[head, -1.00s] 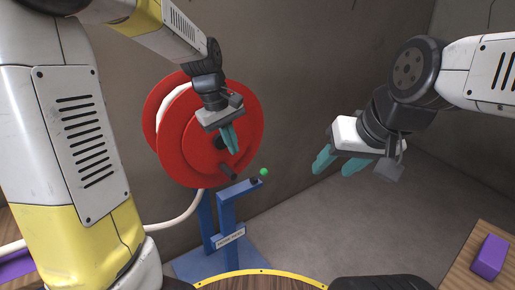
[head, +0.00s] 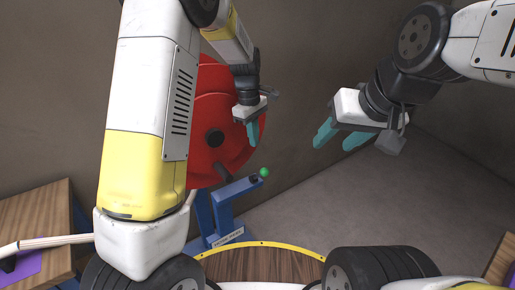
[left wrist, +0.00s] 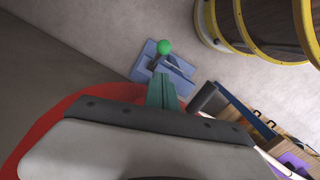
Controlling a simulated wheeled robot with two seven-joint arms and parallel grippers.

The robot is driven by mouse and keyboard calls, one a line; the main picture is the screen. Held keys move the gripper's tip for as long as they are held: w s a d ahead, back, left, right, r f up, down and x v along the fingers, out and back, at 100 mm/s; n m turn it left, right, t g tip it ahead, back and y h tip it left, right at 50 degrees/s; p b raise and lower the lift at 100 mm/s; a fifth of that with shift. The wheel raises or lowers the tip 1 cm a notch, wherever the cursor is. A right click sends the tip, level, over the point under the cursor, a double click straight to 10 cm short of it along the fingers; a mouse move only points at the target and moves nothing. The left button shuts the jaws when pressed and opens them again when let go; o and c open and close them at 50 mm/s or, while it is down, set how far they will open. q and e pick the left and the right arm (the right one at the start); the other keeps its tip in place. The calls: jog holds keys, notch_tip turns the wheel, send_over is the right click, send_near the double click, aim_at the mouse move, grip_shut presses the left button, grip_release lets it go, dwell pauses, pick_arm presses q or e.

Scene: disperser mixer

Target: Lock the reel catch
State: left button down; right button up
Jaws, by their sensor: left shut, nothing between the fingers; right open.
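The red reel (head: 215,115) stands at the back on a blue stand (head: 222,205), partly hidden behind my left arm. A small green ball knob (head: 264,172) sits at the end of the stand's blue arm and appears to be the catch. It also shows in the left wrist view (left wrist: 164,47), beyond the fingertips. My left gripper (head: 253,134) is shut and empty, above the knob and apart from it in the head view. My right gripper (head: 338,136) is open and empty, to the right of the reel.
A wooden table (head: 30,215) with a purple item (head: 22,268) stands at the left. A yellow-rimmed wooden round top (head: 260,262) is at the front. A brown wall is behind the reel. The grey floor right of the stand is clear.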

pick_arm(q)
send_over(259, 175)
notch_tip(259, 175, down, 10)
jog(key=shift+w+a+r, duration=0.1)
jog(key=shift+w+a, duration=0.1)
jog(key=shift+a, duration=0.25)
